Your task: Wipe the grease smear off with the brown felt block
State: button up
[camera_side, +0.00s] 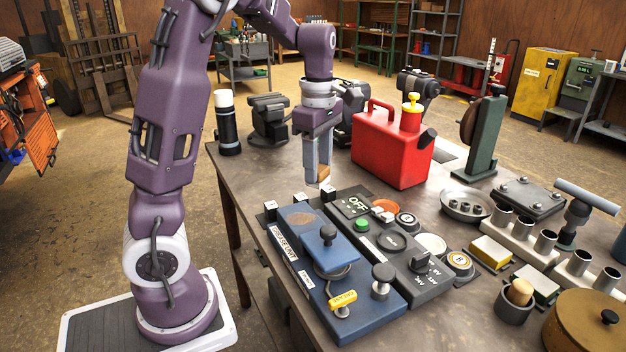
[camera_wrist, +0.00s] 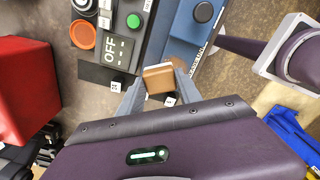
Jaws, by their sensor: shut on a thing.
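My gripper (camera_side: 320,176) is shut on the brown felt block (camera_side: 324,173), which shows between its fingertips. In the wrist view the block (camera_wrist: 158,78) sits between the two grey fingers. The gripper points down and holds the block above the far end of the panels, apart from them. A brown grease smear (camera_side: 299,218) lies on the far part of the blue panel (camera_side: 282,240), to the left of and below the block in the side view.
A dark panel (camera_side: 352,206) marked OFF, with a green button (camera_side: 361,224), lies right of the blue panel. The blue panel carries a black knob (camera_side: 327,233) and a yellow tag (camera_side: 342,299). A red can (camera_side: 391,148) stands behind; cups and trays crowd the right.

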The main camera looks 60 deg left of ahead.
jog(key=shift+f, duration=4.1)
jog(key=shift+s, duration=0.8)
grip_shut()
jog(key=shift+s+r, duration=0.1)
jog(key=shift+s, duration=2.8)
jog(key=shift+w, duration=3.85)
jog(key=shift+s+r, duration=0.1)
jog(key=shift+r, duration=4)
